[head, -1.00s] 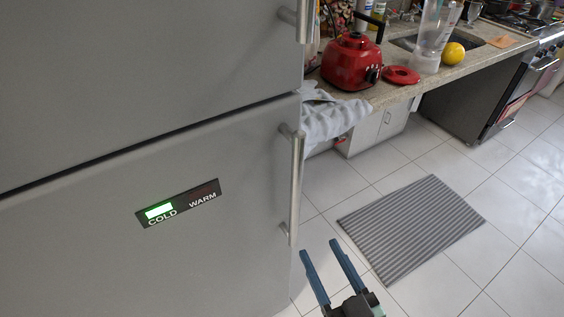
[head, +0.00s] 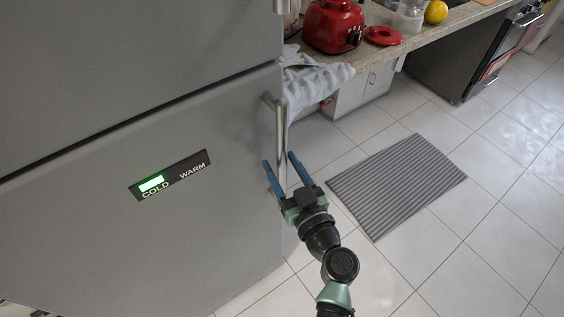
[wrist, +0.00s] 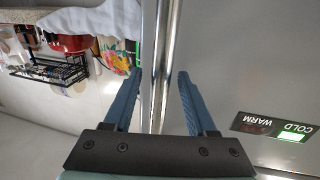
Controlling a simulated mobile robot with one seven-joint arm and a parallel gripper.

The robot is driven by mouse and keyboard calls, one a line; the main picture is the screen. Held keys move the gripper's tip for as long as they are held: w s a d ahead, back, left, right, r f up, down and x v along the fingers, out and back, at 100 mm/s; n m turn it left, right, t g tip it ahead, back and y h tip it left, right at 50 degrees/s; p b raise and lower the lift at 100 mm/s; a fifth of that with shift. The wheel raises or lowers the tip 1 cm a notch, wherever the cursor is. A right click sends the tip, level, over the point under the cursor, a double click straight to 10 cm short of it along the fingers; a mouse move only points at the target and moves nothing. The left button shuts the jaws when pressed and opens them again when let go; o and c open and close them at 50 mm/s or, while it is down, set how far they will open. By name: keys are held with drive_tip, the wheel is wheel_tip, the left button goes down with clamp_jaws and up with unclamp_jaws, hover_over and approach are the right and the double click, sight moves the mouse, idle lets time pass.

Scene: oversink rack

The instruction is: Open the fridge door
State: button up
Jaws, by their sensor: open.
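The grey fridge door (head: 90,230) is shut, flush with its frame, and fills the left of the head view. Its vertical metal handle (head: 281,135) stands at the door's right edge. My gripper (head: 280,166) is open at the lower part of the handle, with one blue finger on each side of it in the picture. In the wrist view the handle (wrist: 161,60) runs between the two open fingers (wrist: 153,85). The fingers do not close on it. The handle's lower end is hidden behind my gripper.
A COLD/WARM panel (head: 170,176) is on the door. A counter (head: 385,52) with a red blender base (head: 333,27) and a hanging cloth (head: 318,78) is at the right. A striped mat (head: 396,184) lies on the otherwise clear tiled floor.

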drive_tip(key=shift+w, duration=0.1)
clamp_jaws()
idle(1.4)
